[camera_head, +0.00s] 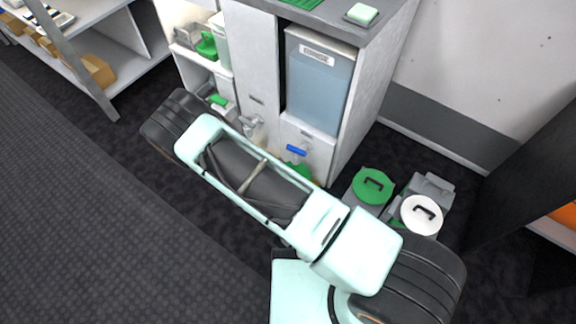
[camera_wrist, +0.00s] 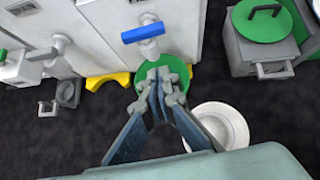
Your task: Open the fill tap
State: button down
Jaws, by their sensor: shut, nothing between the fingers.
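A tap with a blue lever handle (camera_head: 297,150) sits on the front of the white cabinet, below a blue-grey tank. It also shows in the wrist view (camera_wrist: 143,32), its handle lying crosswise, nearly level. A second, pale grey tap (camera_head: 250,124) is on the panel to its left; it shows at the left of the wrist view (camera_wrist: 58,46). No label tells which is the fill tap. My gripper (camera_wrist: 157,80) is shut and empty, below the blue handle in the wrist picture and apart from it. In the head view my arm hides the gripper.
A green round container (camera_wrist: 180,72) is on the floor beneath the blue-handled tap. A white round container (camera_wrist: 233,125) is right of my gripper. Lidded bins, one green-lidded (camera_head: 373,186) and one white-lidded (camera_head: 421,214), stand right of the cabinet. Open shelves (camera_head: 195,57) are at left.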

aim_at(296, 152)
jog(key=b+x, duration=0.1)
jog(key=x, duration=0.2)
jog(key=w+r+b+x, duration=0.1)
jog(key=x, duration=0.3)
jog(key=r+b+x, duration=0.1)
jog(key=x, duration=0.3)
jog(key=shift+w+d+f, duration=0.1)
jog(key=shift+w+d, duration=0.35)
